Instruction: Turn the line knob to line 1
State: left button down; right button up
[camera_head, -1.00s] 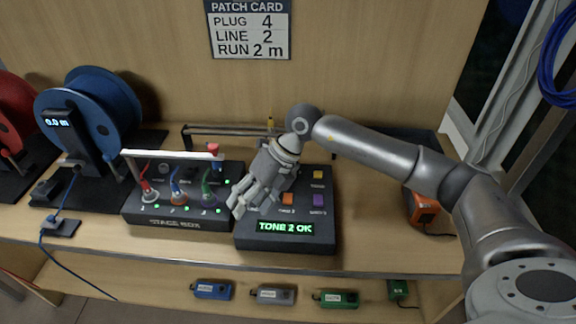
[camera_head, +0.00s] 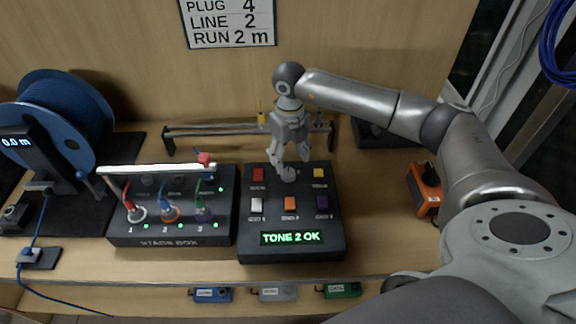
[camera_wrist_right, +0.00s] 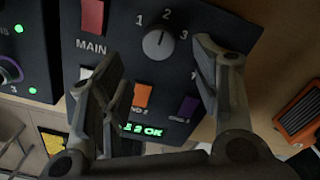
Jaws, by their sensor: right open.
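The line knob (camera_wrist_right: 158,44) is a round grey dial on the dark box, with the numbers 1, 2 and 3 around its upper side. Its pointer mark appears to face the 2. In the head view the knob (camera_head: 288,175) sits at the top middle of the tone box (camera_head: 290,254), whose green display reads "TONE 2 OK". My right gripper (camera_head: 290,160) is above the knob, pointing down, with its fingers apart. In the right wrist view its open fingers (camera_wrist_right: 160,75) frame the panel and nothing is between their tips. My left gripper is not in view.
Coloured buttons, such as the red one (camera_head: 258,174) and yellow one (camera_head: 320,173), flank the knob. The stage box (camera_head: 170,242) with its white bar and cables stands to the left. A low rack (camera_head: 215,133) is behind. An orange device (camera_head: 424,190) lies to the right.

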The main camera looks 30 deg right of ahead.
aim_at(288, 172)
jog(key=f, duration=0.3)
jog(key=shift+w+f+p, duration=0.2)
jog(key=shift+w+p, duration=0.05)
jog(key=shift+p, duration=0.05)
notch_tip(288, 172, down, 2)
jog(key=shift+f, duration=0.25)
jog(key=c, duration=0.8)
jog(key=shift+c, duration=1.2)
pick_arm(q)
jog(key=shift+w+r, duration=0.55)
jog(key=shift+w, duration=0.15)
